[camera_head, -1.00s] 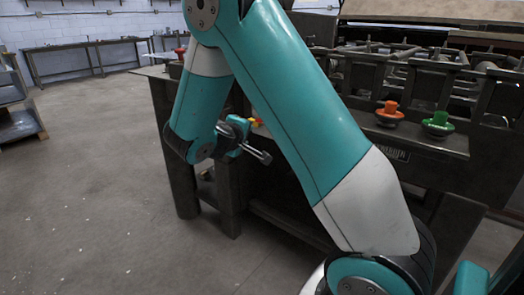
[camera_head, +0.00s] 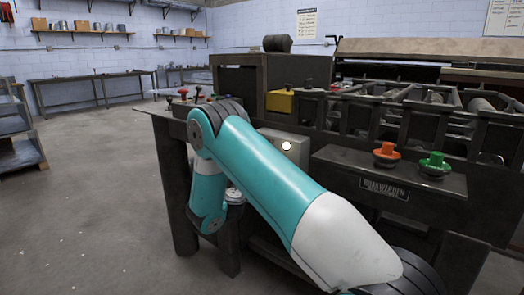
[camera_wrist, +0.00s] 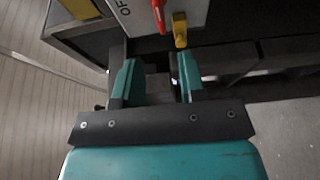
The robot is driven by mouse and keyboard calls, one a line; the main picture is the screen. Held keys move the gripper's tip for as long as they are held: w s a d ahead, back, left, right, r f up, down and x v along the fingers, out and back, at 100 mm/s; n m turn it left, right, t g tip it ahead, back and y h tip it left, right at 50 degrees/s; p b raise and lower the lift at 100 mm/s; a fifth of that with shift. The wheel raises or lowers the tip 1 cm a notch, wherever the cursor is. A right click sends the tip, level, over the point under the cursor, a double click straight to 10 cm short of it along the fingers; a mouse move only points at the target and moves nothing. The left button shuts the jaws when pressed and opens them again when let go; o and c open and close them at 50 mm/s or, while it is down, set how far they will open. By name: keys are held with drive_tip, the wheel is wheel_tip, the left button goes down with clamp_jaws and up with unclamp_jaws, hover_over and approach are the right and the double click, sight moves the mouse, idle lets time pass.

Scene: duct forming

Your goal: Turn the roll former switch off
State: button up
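The switch shows in the wrist view as a grey box (camera_wrist: 196,14) with black letters, partly cut off, that read "OF". A red lever (camera_wrist: 158,14) and a yellow piece (camera_wrist: 180,30) stick out from it at the top edge. My gripper (camera_wrist: 157,62) is open, with its two teal fingers apart and nothing seen held between them. The yellow piece lies just beyond the right fingertip, and I cannot tell whether they touch. In the head view my arm hides the gripper, the lever and the yellow piece. A grey box (camera_head: 283,146) shows on the machine front above my arm.
The dark roll former (camera_head: 440,110) fills the right side. An orange-red knob (camera_head: 386,153) and a green knob (camera_head: 434,163) stand on its front ledge. Open floor (camera_head: 90,200) lies to the left. A workbench (camera_head: 95,75) stands along the back wall.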

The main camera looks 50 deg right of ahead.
drive_tip(key=p+x, duration=0.1)
drive_tip(key=x, duration=1.1)
drive_tip(key=shift+s, duration=0.1)
clamp_jaws()
